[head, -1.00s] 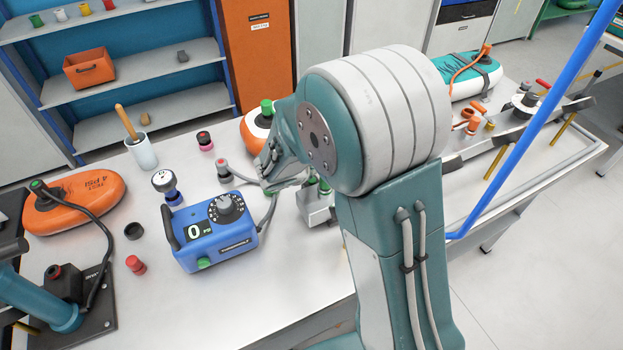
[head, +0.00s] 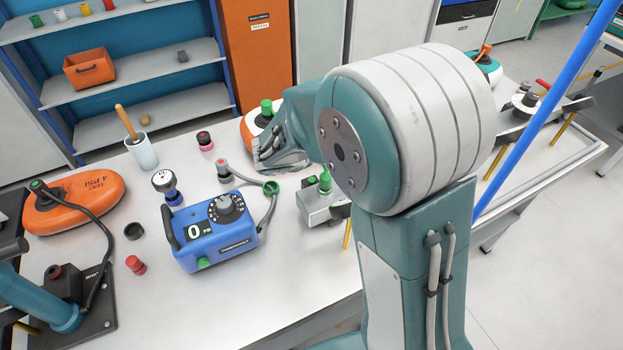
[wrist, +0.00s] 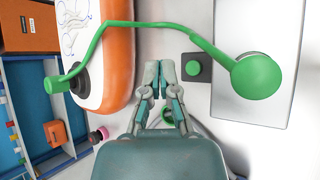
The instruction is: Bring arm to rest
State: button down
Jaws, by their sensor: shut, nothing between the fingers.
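My arm rises at the right of the head view. It reaches left over the table to my gripper (head: 268,150), partly hidden behind my arm links. In the wrist view my gripper (wrist: 158,82) shows with its two fingers together and nothing between them. It is above the white tabletop, beside an orange-edged white board (wrist: 117,60). A green hose (wrist: 150,25) spans from a valve on that board to a round green cap (wrist: 256,75) over a pale box.
A blue pump (head: 213,232) with a dial and a "0" display stands on the table (head: 285,285). An orange board (head: 75,203) lies at the left. A white cup (head: 142,152) holds a wooden-handled tool. A blue pole (head: 550,110) crosses at the right. Shelves (head: 135,85) stand behind.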

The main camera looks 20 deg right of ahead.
dwell(0.3)
jog(key=shift+s+d+r, duration=0.2)
jog(key=shift+r, duration=0.1)
jog(key=s+d+r+m, duration=0.1)
jog(key=s+r+m, duration=0.2)
jog(key=s+d+r+m+g, duration=0.1)
jog(key=s+r+m, duration=0.1)
jog(key=shift+d+r, duration=0.1)
jog(key=shift+d, duration=0.25)
jog(key=s+r+m+y, duration=0.1)
jog(key=s+r+m, duration=0.1)
jog(key=s+m, duration=0.1)
jog(key=s+r+m+y, duration=0.1)
jog(key=s+r+m, duration=0.1)
jog(key=s, duration=0.3)
jog(key=s+d+r+m+g, duration=0.1)
jog(key=s+r+m, duration=0.1)
jog(key=s, duration=0.3)
jog(key=shift+r+m+y, duration=0.15)
jog(key=shift+m+y, duration=0.25)
jog(key=shift+m, duration=0.5)
jog(key=s+a+r+m+y, duration=0.2)
jog(key=s+a+m+y, duration=0.1)
jog(key=s, duration=0.4)
jog(key=shift+s+a+m+t, duration=0.25)
jog(key=shift+a+m+t, duration=0.15)
jog(key=shift+m, duration=0.4)
